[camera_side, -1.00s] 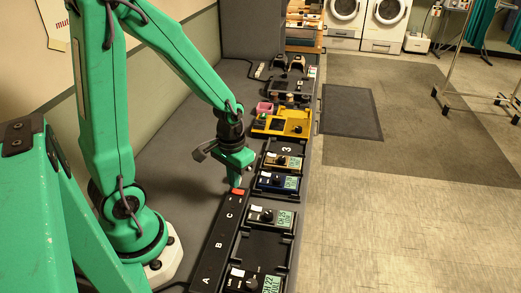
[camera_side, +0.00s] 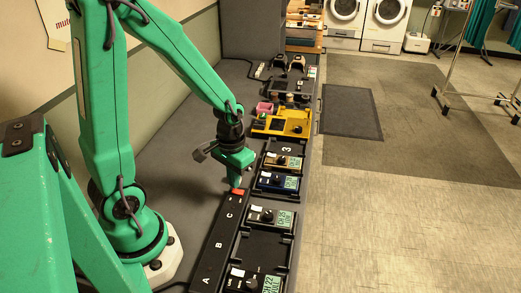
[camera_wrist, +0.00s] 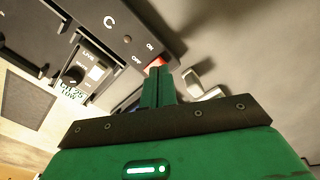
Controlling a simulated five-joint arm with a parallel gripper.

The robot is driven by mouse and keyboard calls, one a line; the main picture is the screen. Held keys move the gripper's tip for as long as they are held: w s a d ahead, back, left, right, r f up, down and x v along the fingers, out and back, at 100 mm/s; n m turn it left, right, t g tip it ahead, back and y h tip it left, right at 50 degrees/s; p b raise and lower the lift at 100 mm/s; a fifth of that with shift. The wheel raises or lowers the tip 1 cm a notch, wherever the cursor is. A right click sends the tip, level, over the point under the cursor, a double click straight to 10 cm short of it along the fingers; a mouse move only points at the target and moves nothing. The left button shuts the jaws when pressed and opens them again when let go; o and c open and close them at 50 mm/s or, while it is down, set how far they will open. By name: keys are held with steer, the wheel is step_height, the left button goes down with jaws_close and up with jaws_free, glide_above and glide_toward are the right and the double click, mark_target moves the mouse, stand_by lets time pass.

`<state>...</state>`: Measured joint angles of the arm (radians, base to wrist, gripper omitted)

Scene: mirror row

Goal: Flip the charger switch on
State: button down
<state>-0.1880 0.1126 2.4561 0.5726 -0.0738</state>
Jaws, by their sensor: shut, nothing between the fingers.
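The charger (camera_side: 219,238) is a long black strip lettered A, B and C, lying along the bench. Its red switch (camera_side: 238,191) is at the far end, past the C. In the wrist view the red switch (camera_wrist: 156,62) shows beside the ON and OFF marks, partly hidden by my fingers; I cannot tell which way it is tipped. A small round lamp (camera_wrist: 127,39) near the C looks dark. My gripper (camera_side: 236,182) is shut and empty, pointing down at the switch. In the wrist view its green fingertips (camera_wrist: 157,72) are right at the switch; contact is unclear.
A radio pack reading CH 25 LOW (camera_side: 270,217) sits in a black tray right of the charger, with one reading CH 22 (camera_side: 254,283) nearer. More packs (camera_side: 278,181) and a yellow tray (camera_side: 283,123) lie beyond.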

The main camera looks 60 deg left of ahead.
steer(key=shift+f, duration=0.85)
stand_by(0.7)
steer(key=shift+r, duration=3.55)
steer(key=r, duration=0.1)
step_height(320, 180, up, 13)
steer(key=m+t, duration=0.3)
steer(key=t, duration=0.3)
glide_above(236, 191)
steer(key=s+d, duration=0.5)
steer(key=shift+a, duration=0.15)
